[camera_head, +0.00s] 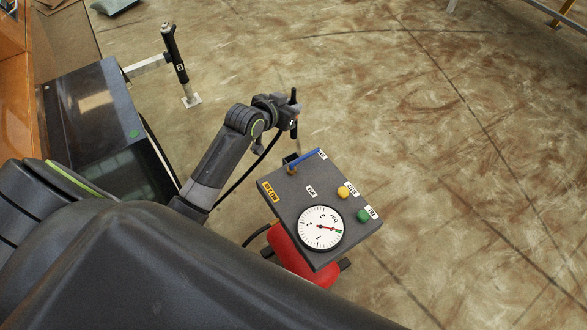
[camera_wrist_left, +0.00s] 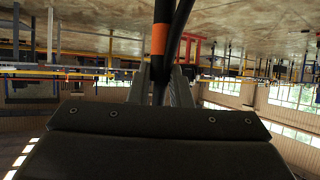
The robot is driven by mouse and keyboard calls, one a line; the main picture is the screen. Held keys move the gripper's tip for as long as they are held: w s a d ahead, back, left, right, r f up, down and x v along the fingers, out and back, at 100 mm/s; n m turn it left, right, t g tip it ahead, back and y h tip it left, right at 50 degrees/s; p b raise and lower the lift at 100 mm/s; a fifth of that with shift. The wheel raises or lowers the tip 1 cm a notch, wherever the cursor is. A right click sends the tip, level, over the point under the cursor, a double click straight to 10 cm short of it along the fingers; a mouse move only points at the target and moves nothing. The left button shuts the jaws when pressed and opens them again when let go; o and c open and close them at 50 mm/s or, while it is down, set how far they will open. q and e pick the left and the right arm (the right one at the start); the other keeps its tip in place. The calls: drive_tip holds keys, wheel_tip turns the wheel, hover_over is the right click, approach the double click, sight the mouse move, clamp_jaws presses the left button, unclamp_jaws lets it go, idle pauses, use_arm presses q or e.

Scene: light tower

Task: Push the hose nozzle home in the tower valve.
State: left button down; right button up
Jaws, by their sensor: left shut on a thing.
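My left gripper (camera_head: 287,110) is shut on a slim black rod-like piece (camera_head: 294,96), which I take to be the hose nozzle. The piece sticks out above and below the jaws in the head view. In the left wrist view, the nozzle (camera_wrist_left: 161,38) shows as a black shaft with an orange band, between the two fingers of my gripper (camera_wrist_left: 161,85). A black hose (camera_head: 243,178) hangs from near the gripper toward the lower left. I cannot make out the tower valve for certain. The nozzle is in free air, apart from any fitting. My right gripper is not in view.
A grey panel (camera_head: 281,205) with a gauge, a blue lever (camera_head: 304,158), and yellow and green knobs stands over a red tank (camera_head: 296,259) just below the gripper. A dark cabinet (camera_head: 98,100) and a black support leg (camera_head: 175,54) stand left. Floor to the right is clear.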

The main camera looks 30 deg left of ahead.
sight(292, 137)
use_arm(q)
wheel_tip(292, 137, down, 13)
drive_tip(key=shift+r+b, duration=0.1)
drive_tip(key=shift+b, duration=1.05)
wheel_tip(292, 137, down, 5)
drive_tip(key=shift+r+b, duration=0.15)
drive_tip(key=shift+b, duration=0.4)
drive_tip(key=shift+f, duration=0.2)
drive_tip(key=c, duration=1.8)
unclamp_jaws()
drive_tip(key=shift+f+b, duration=0.1)
drive_tip(key=shift+b, duration=0.2)
drive_tip(key=o, duration=0.5)
